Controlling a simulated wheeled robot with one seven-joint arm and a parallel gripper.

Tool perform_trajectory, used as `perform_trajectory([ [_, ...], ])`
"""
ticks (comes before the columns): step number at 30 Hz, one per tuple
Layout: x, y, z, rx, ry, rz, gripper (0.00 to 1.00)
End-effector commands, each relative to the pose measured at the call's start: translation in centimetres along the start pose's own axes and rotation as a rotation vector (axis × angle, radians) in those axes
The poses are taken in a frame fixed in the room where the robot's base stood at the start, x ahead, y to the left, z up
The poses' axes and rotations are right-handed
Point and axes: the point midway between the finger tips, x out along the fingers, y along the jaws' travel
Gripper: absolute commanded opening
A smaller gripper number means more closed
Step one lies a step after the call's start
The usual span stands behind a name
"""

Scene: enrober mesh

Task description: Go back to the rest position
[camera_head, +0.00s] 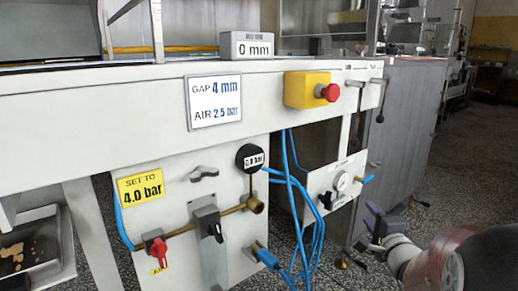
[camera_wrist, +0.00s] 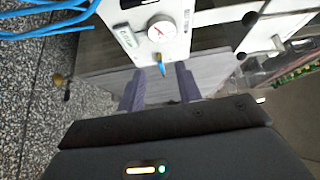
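My gripper (camera_head: 368,228) is at the lower right of the head view, to the right of the small gauge panel (camera_head: 322,190). In the wrist view my gripper (camera_wrist: 160,82) has its two purple-grey fingers apart, with nothing held between them.
The white machine beam (camera_head: 120,95) carries a yellow box with a red button (camera_head: 308,90). Below is a valve panel (camera_head: 185,190) with a 0.0 bar display (camera_head: 250,158). Blue hoses (camera_head: 300,205) hang near the gauge panel. A grey cabinet (camera_head: 405,130) stands behind; open floor lies right.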

Motion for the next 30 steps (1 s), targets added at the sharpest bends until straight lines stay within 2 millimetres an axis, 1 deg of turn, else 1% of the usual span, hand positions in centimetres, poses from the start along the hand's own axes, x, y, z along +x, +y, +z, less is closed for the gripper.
perform_trajectory([
  [1,-0.2,-0.5,1.2,-0.007,-0.039,0.0,0.35],
  [5,-0.8,-1.4,4.5,-0.029,-0.157,0.015,0.35],
  [8,-1.7,-2.0,7.5,-0.055,-0.264,0.033,0.35],
  [11,-3.2,-2.5,10.9,-0.095,-0.39,0.063,0.35],
  [12,-4.1,-2.7,12.6,-0.118,-0.45,0.081,0.35],
  [14,-5.8,-2.8,15.1,-0.162,-0.548,0.116,0.35],
  [15,-7.2,-2.7,16.8,-0.199,-0.615,0.146,0.35],
  [17,-9.4,-2.4,19.0,-0.262,-0.711,0.197,0.35],
  [18,-11.0,-2.0,20.2,-0.311,-0.768,0.234,0.35],
  [19,-12.1,-1.7,21.0,-0.349,-0.807,0.264,0.35],
  [21,-14.8,-0.8,22.2,-0.444,-0.884,0.337,0.35],
  [23,-17.1,0.1,22.8,-0.535,-0.935,0.403,0.35],
  [24,-18.5,0.7,22.9,-0.598,-0.96,0.448,0.35],
  [27,-21.6,2.0,22.4,-0.766,-0.994,0.56,0.35],
  [30,-23.9,2.9,21.0,-0.921,-0.984,0.655,0.35],
])
